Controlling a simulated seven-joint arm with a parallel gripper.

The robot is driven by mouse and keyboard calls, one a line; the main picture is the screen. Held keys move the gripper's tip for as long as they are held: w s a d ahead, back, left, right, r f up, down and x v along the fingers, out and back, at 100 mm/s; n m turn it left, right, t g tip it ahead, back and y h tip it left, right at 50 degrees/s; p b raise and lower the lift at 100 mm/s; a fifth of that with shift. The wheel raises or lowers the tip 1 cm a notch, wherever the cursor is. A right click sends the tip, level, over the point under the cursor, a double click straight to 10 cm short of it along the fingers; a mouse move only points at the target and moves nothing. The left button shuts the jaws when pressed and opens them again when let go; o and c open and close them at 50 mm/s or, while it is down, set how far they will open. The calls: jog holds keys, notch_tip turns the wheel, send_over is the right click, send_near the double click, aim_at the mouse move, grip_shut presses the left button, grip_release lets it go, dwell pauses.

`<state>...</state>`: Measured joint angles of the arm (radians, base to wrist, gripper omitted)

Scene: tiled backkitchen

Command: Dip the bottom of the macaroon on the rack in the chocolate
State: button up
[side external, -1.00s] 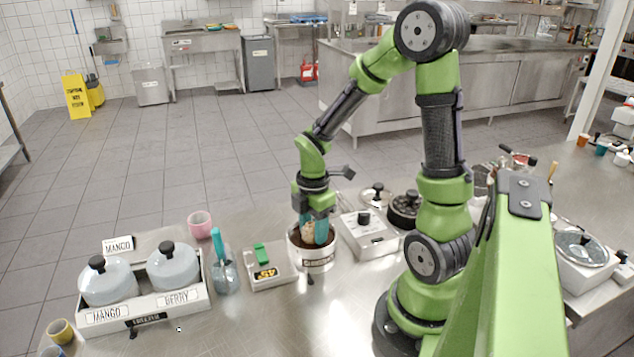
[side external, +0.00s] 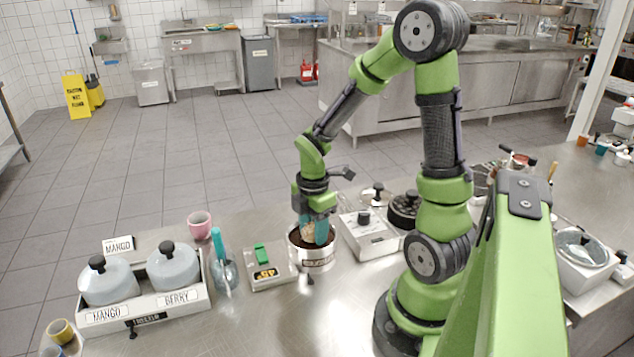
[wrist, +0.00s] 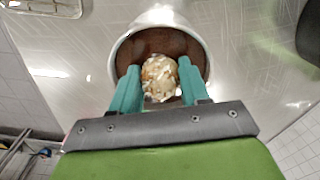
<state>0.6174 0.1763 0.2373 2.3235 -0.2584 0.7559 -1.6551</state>
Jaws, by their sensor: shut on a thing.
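My gripper (side external: 314,231) points straight down at the pot of chocolate (side external: 318,262). Its teal fingers are shut on the macaroon (side external: 307,230), a pale, lumpy ball. In the wrist view my gripper (wrist: 159,72) has a finger on each side of the macaroon (wrist: 160,78), over the pot's dark brown chocolate (wrist: 150,44). The fingertips are at about the pot's rim. The macaroon's bottom is hidden, so I cannot tell whether it touches the chocolate.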

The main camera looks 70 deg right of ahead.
jog(key=shift+r, duration=3)
jog(key=shift+d, duration=0.1)
